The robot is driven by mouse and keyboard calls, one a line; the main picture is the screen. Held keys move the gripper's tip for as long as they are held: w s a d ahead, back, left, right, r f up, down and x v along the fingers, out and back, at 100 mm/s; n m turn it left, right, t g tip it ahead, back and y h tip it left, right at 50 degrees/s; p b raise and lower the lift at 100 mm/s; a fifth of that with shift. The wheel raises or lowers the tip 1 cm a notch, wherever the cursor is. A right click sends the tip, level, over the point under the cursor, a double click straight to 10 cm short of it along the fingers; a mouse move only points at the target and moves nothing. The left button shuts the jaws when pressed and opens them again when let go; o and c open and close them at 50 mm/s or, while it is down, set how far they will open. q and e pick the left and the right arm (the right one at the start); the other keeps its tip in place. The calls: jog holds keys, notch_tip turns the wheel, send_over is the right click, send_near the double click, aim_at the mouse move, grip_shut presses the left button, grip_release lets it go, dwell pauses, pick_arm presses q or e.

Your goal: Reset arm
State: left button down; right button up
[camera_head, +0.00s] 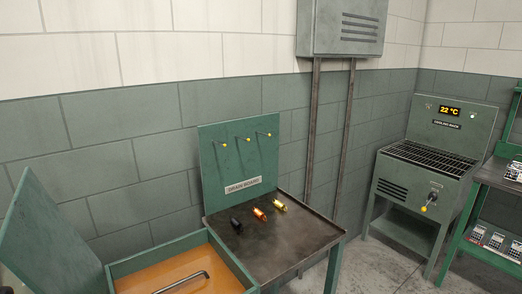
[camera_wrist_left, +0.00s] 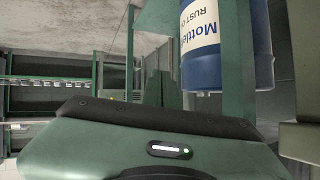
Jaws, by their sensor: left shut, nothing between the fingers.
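A blue drum (camera_wrist_left: 200,50) with a white label is close on the upper right, apart from the fingers as far as I can see. Neither gripper can be made out in the head view.
A drain board (camera_head: 240,165) with hooks stands behind a dark table (camera_head: 290,235) bearing black, orange and yellow small parts. An open green box (camera_head: 115,270) holds orange liquid and a bent rod. A cooling rack (camera_head: 435,155) stands right. Floor between is clear.

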pick_arm(q)
jog(key=s+a+f+n+g+y, duration=0.45)
jog(key=s+f, duration=0.75)
jog(key=f, duration=0.3)
jog(key=s+f+g, duration=0.2)
jog(key=s, duration=0.5)
jog(key=s+f+g+y, duration=0.1)
jog(key=s+f+g, duration=0.2)
jog(key=s, duration=0.5)
jog(key=shift+d+f+n, duration=0.3)
jog(key=shift+d+n, duration=0.05)
jog(key=shift+d, duration=0.1)
jog(key=shift+w, duration=0.1)
